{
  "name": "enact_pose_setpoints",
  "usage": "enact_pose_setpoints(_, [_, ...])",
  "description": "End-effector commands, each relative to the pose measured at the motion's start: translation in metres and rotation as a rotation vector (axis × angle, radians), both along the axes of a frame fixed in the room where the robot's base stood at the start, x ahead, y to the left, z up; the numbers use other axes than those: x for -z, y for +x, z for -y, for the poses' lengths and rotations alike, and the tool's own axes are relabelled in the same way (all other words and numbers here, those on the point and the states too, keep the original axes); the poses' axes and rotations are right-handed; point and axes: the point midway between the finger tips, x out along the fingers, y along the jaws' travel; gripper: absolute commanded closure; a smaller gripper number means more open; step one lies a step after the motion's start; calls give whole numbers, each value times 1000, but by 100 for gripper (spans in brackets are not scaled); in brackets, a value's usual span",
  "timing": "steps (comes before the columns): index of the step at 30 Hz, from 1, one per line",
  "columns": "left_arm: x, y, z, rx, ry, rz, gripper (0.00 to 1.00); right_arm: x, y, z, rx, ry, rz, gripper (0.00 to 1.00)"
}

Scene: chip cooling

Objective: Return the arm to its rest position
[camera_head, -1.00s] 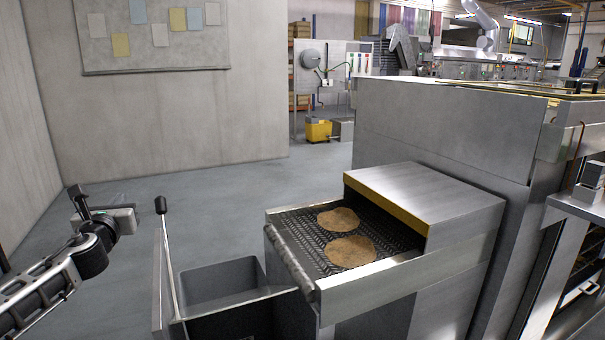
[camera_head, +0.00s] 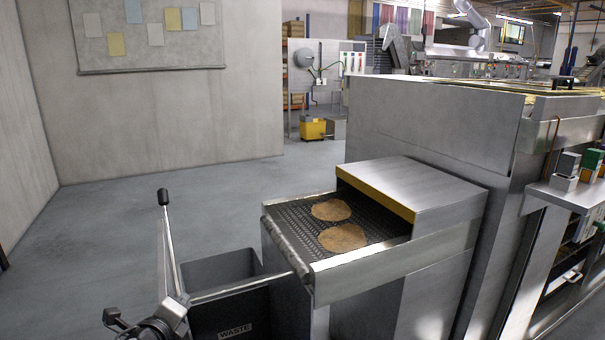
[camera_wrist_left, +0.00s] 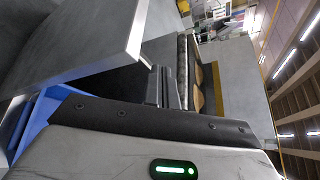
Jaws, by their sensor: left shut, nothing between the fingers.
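My left gripper (camera_head: 113,318) is at the bottom left of the head view, in front of the grey waste bin and partly cut off. Its dark fingers (camera_wrist_left: 165,88) show in the left wrist view, together and empty. A green light glows on my wrist below them. My right gripper is not in view. Two round brown flat chips, a far one (camera_head: 331,210) and a near one (camera_head: 343,238), lie on the dark mesh conveyor (camera_head: 290,225).
The waste bin (camera_head: 225,268) stands left of the conveyor. A rod with a black knob (camera_head: 163,197) rises beside it, close to my left arm. A large steel machine (camera_head: 425,120) fills the right. Open floor (camera_head: 130,210) lies behind on the left.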

Motion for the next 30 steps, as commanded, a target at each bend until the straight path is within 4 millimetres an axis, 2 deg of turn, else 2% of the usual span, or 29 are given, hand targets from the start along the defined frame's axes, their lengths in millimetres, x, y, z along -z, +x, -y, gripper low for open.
enact_pose_setpoints(1, [26,-26,23,-5,-158,-56,100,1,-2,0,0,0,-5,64])
enact_pose_setpoints(5, [74,-97,74,-94,-641,-205,100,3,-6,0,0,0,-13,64])
enact_pose_setpoints(6, [85,-121,86,-143,-801,-256,100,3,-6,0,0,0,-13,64])
enact_pose_setpoints(9, [103,-180,108,-304,-1184,-365,100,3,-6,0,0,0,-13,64])
enact_pose_setpoints(12, [111,-229,117,-486,-1501,-436,100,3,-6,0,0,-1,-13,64])
enact_pose_setpoints(15, [112,-264,118,-645,-1731,-469,100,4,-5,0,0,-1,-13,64])
enact_pose_setpoints(18, [112,-285,116,-755,-1871,-477,100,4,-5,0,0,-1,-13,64])
enact_pose_setpoints(21, [112,-295,114,-808,-1934,-477,100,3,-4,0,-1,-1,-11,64])
enact_pose_setpoints(30, [112,-296,114,-818,-1946,-479,100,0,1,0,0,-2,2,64])
